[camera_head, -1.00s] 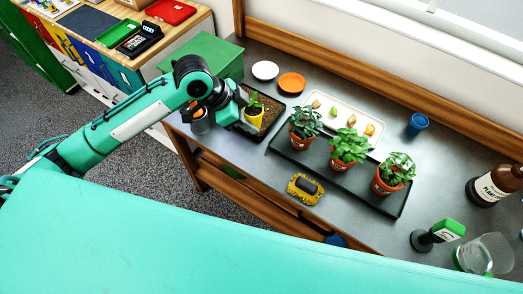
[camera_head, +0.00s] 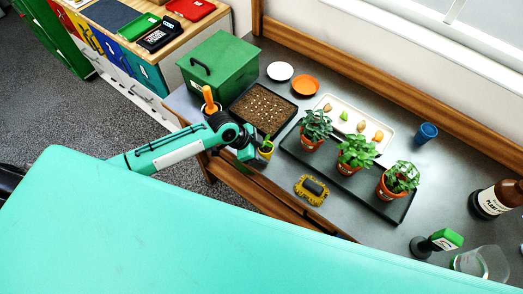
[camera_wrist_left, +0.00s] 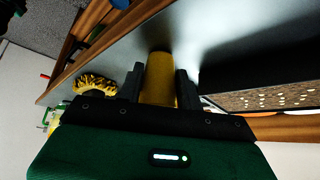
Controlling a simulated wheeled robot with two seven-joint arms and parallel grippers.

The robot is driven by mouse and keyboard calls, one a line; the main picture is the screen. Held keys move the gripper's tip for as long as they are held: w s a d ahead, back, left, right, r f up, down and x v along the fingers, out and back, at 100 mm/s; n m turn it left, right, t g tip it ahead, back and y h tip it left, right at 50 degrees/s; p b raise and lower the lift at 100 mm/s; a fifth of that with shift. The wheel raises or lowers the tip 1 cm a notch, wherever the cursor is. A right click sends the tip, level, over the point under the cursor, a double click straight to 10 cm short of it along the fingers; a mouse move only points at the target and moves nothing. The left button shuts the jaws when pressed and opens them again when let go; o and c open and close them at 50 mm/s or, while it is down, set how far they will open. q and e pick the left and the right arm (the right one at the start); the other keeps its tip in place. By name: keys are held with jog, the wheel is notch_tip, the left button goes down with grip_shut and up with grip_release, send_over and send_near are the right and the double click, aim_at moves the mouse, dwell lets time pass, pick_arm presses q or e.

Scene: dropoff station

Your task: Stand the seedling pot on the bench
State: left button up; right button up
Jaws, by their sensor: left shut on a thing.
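The seedling pot (camera_head: 266,149) is yellow with a small green seedling on top. My left gripper (camera_head: 257,151) is shut on it, and the wrist view shows the yellow pot (camera_wrist_left: 158,80) between the two dark fingers. The pot is near the front edge of the grey bench (camera_head: 350,214), just in front of the soil tray, and looks about upright. I cannot tell whether its base touches the bench. My right gripper is not in view.
The soil tray (camera_head: 282,123) and green box (camera_head: 222,68) lie behind the pot. A black tray (camera_head: 345,182) with potted plants stands to the right. An orange-topped upright thing (camera_head: 209,98) stands left.

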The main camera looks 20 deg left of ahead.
pick_arm(q)
jog(key=shift+f, duration=0.2)
jog(key=o, duration=0.9)
jog(key=shift+c, duration=0.2)
jog(key=shift+o, duration=1.1)
jog(key=shift+r, duration=0.1)
